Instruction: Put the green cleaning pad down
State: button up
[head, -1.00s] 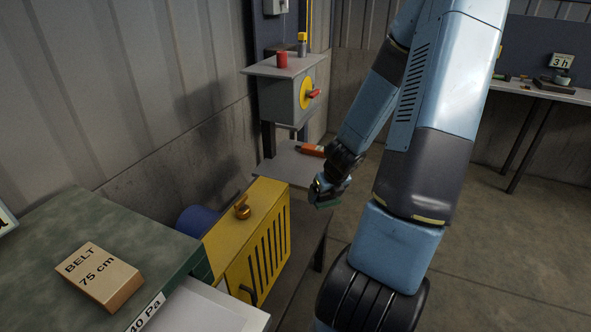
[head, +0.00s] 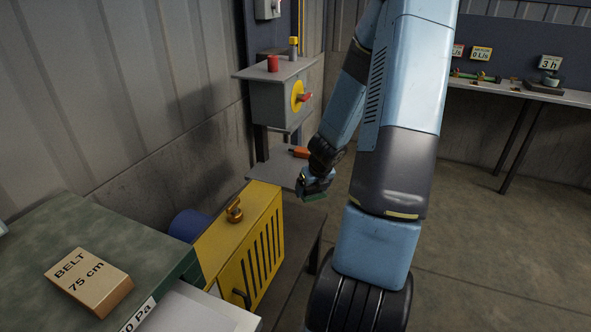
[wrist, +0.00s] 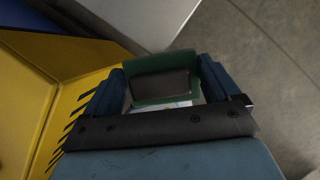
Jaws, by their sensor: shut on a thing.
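The green cleaning pad (head: 314,197) is in my gripper (head: 312,188), above the floor side of the low grey shelf. In the wrist view the green pad (wrist: 165,63) spans between the two dark blue fingers of my gripper (wrist: 163,85), with a dark block-like face on it. My gripper is shut on the pad. In the head view my gripper hides most of the pad, and only a thin green edge shows.
A yellow slotted cabinet (head: 237,240) with a brass ring on top stands left of my gripper. Behind is a low grey shelf (head: 272,172) with an orange-handled item (head: 299,152). A grey switch box (head: 281,99) is above it. A green-topped bench (head: 130,235) is front left.

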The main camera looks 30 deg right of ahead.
aim_at(295, 173)
jog(key=shift+w+d, duration=0.25)
jog(key=shift+w, duration=1.95)
jog(key=shift+w+d, duration=0.3)
jog(key=shift+w, duration=1.95)
jog(key=shift+w+d, duration=0.25)
jog(key=shift+w, duration=1.95)
jog(key=shift+f, duration=0.3)
jog(key=o, duration=0.7)
jog(key=shift+o, duration=0.2)
